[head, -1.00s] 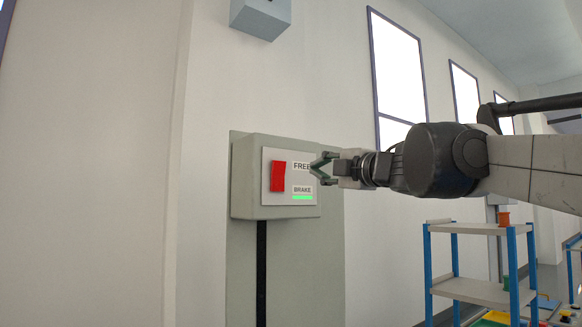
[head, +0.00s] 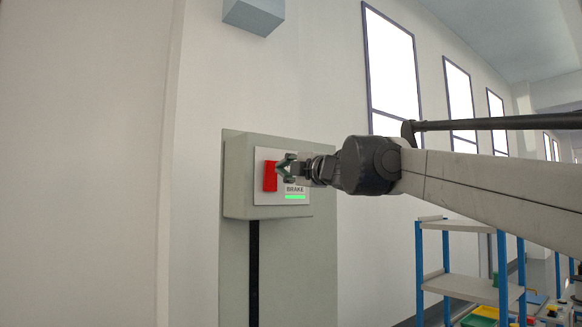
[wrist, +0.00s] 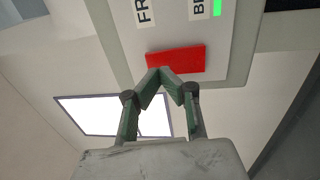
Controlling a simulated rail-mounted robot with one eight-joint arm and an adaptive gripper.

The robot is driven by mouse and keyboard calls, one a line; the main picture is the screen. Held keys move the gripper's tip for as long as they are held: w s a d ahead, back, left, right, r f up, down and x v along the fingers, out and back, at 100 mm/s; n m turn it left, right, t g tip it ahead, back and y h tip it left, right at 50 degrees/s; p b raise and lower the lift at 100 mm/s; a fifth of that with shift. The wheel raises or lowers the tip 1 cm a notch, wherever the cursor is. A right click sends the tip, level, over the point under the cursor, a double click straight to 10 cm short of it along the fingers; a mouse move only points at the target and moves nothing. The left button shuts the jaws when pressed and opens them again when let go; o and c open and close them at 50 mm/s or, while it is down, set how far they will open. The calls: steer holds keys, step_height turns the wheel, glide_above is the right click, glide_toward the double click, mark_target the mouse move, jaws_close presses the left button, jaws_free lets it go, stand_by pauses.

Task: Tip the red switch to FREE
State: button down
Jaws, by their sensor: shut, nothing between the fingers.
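The red switch (head: 270,176) is on the white label plate of a grey-green box on the wall. In the head view a green light bar (head: 295,197) glows under the word BRAKE, and my gripper hides the FREE label. My gripper (head: 279,167) is shut and empty, its tip at the right side of the switch near its upper half. In the wrist view the shut fingertips (wrist: 164,72) meet at the edge of the red switch (wrist: 176,59). I cannot tell whether they touch it. The FREE lettering (wrist: 143,12) shows partly there.
The switch box (head: 238,180) stands out from a grey-green panel, with a black conduit (head: 254,270) below it. A grey box (head: 254,15) hangs on the wall above. A shelf cart with blue posts (head: 503,280) stands at the lower right. The wall left of the box is bare.

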steer(key=shift+x, duration=1.25)
steer(key=shift+r+p, duration=0.1)
steer(key=shift+p, duration=0.2)
steer(key=shift+w+a, duration=0.2)
steer(key=shift+w, duration=0.05)
steer(key=shift+s+d, duration=0.1)
glide_toward(273, 167)
steer(key=s+d+r, duration=0.2)
steer(key=s+d, duration=0.1)
steer(key=s, duration=0.1)
steer(key=shift+s+d+r+b, duration=0.3)
steer(key=shift+s+r+b, duration=0.05)
steer(key=shift+b, duration=0.05)
